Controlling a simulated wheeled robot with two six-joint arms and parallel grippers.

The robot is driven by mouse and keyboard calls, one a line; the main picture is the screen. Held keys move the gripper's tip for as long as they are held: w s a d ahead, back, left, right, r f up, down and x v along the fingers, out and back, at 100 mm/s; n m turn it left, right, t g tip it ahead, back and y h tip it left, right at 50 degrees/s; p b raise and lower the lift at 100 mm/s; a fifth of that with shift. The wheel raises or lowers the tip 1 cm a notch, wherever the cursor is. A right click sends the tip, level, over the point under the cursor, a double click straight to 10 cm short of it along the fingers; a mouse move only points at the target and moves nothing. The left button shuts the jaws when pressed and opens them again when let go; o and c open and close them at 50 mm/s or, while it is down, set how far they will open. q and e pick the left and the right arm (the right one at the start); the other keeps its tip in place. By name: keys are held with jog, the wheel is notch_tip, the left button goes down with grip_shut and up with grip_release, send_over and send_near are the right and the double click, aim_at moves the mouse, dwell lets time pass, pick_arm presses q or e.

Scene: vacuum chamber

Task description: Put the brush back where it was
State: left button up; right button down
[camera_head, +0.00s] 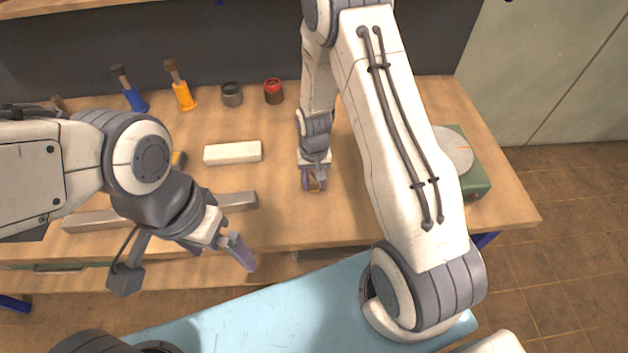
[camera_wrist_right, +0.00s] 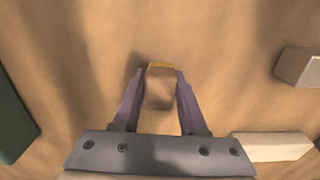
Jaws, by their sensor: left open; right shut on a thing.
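My right gripper (camera_head: 315,187) is low over the middle of the wooden table. In the right wrist view its two purple fingers (camera_wrist_right: 160,95) are shut on a brown, block-like end with a yellow edge, which looks like the brush (camera_wrist_right: 160,88). The rest of it is hidden below that end, so I cannot tell whether it touches the table. My left gripper (camera_head: 240,250) is open and empty over the table's front edge. A blue brush-like tool (camera_head: 134,98) and an orange one (camera_head: 183,94), both with brown tops, stand upright at the back left.
A grey pot (camera_head: 231,95) and a red pot (camera_head: 273,92) stand at the back. A white block (camera_head: 233,153) and a grey metal bar (camera_head: 238,202) lie left of my right gripper. A green device with a round plate (camera_head: 476,179) stands at the right.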

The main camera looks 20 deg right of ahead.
aim_at(313, 179)
jog(key=shift+f, duration=0.15)
jog(key=shift+c, duration=2.2)
grip_release()
notch_tip(313, 179, up, 12)
jog(key=b, duration=0.1)
jog(key=s+a+r+n, duration=0.5)
jog(key=s+a+r, duration=0.3)
jog(key=s+a, duration=0.15)
jog(key=s+a+r+n, duration=0.2)
jog(key=s, duration=0.5)
jog(key=s+a+r+n+y, duration=0.1)
jog(key=s+a+r+n, duration=0.1)
jog(key=s, duration=0.5)
jog(key=shift+a+n, duration=0.2)
jog(key=shift+n, duration=0.6)
jog(key=shift+w, duration=0.1)
